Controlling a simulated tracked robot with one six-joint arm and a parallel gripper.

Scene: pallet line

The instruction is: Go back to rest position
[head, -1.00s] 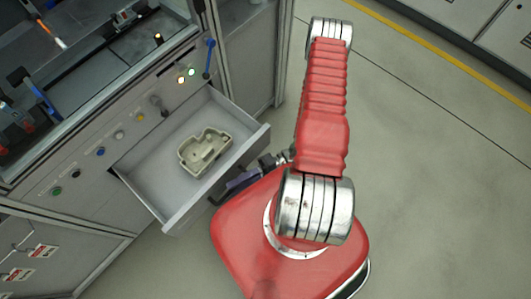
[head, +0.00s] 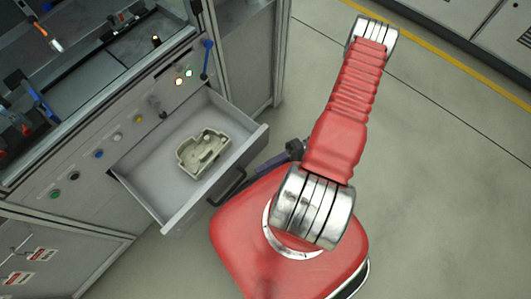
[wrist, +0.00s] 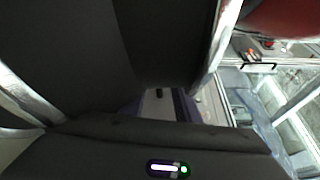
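My gripper (head: 270,166) is partly hidden behind my red arm in the head view. Its dark and purple parts show to the right of the open drawer's front, apart from the drawer handle (head: 230,187). In the wrist view, two purplish fingers (wrist: 159,105) stand apart with a light gap between them, and I see nothing held. The grey drawer (head: 150,202) is pulled out of the cabinet. A beige moulded part (head: 203,153) lies inside it.
The cabinet front (head: 75,188) carries several coloured buttons and lamps. A glazed workstation shows above it and at the wrist view's right. Grey cabinets (head: 470,25) stand beyond a yellow floor line. The floor (head: 440,170) to the right is clear.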

